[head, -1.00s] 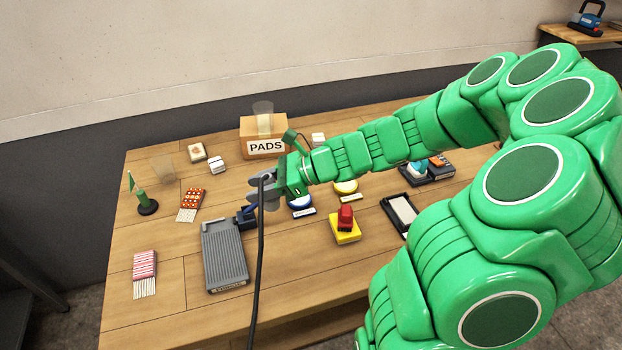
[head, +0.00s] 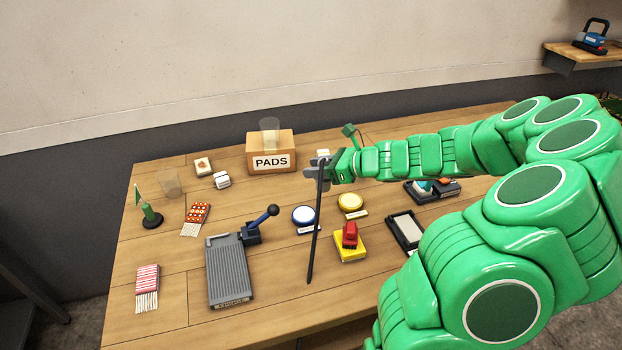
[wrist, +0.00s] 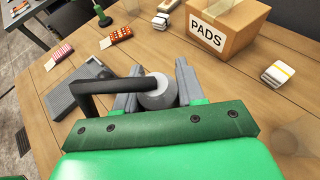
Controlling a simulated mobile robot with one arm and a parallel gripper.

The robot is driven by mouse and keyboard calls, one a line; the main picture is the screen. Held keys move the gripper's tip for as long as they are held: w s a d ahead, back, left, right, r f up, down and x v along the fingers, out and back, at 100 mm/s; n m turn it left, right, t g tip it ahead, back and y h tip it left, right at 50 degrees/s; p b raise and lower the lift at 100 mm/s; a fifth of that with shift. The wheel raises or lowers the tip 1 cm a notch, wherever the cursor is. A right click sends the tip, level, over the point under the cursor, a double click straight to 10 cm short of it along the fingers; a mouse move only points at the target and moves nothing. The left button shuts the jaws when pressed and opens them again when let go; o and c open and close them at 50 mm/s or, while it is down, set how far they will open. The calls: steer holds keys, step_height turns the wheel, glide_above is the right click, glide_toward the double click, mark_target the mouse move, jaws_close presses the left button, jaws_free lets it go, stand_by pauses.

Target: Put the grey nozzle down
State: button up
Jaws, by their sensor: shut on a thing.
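My gripper (head: 319,171) is at the end of my green arm, above the middle of the table, in front of and to the right of the PADS box. In the wrist view its two grey fingers (wrist: 157,78) are shut on the grey nozzle (wrist: 158,98), a rounded grey body between them. A black bent tube (wrist: 100,85) comes out of the nozzle. In the head view the tube (head: 315,230) hangs down almost straight from the gripper. I cannot tell whether its lower end touches the table. The nozzle itself is largely hidden by the fingers there.
The wooden table (head: 180,265) carries a PADS box (head: 272,154), a grey ribbed pedal (head: 228,270) with a lever (head: 262,218), blue (head: 305,214) and yellow (head: 350,201) round buttons, and a red switch on a yellow base (head: 350,247).

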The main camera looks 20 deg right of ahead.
steer(key=shift+w+d+f, duration=0.15)
steer(key=shift+w+f, duration=1.15)
steer(key=shift+w, duration=0.2)
steer(key=shift+w+d+f, duration=0.2)
steer(key=shift+w+f, duration=1.05)
steer(key=shift+w, duration=0.25)
steer(key=shift+w+d+f, duration=0.15)
steer(key=shift+w+f, duration=1.15)
steer(key=shift+w, duration=0.2)
steer(key=shift+f, duration=1.6)
steer(key=shift+f, duration=0.1)
steer(key=o, duration=1.1)
steer(key=shift+c, duration=0.2)
steer(key=shift+v, duration=6)
